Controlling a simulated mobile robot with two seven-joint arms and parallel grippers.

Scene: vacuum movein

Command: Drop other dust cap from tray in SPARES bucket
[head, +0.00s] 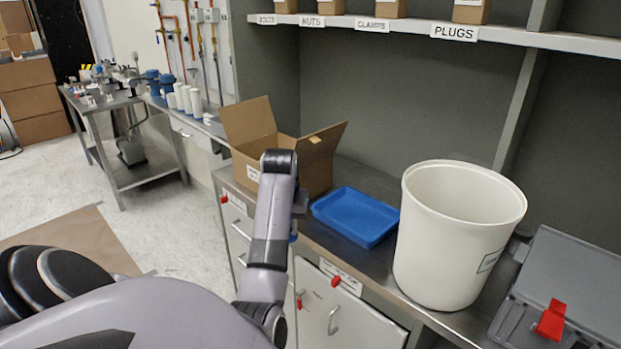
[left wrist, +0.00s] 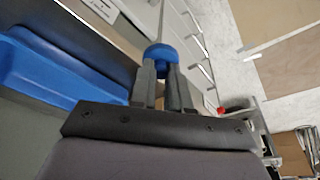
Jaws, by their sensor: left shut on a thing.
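My left gripper (left wrist: 164,78) is shut on a blue rounded dust cap (left wrist: 164,54), held between its fingertips in the left wrist view. In the head view my left arm stands in front of the bench edge and mostly hides the gripper. The blue tray (head: 355,216) lies on the bench just right of my arm, and no cap shows in it. It also shows in the left wrist view (left wrist: 50,72), left of the gripper. A large white bucket (head: 447,240) stands upright right of the tray. Its label is too oblique to read. My right gripper is not in view.
An open cardboard box (head: 322,160) stands behind my arm and the tray. A grey case (head: 570,285) with a red latch lies right of the bucket. A labelled shelf (head: 400,30) runs above the bench. Drawers and a cabinet (head: 350,312) are below.

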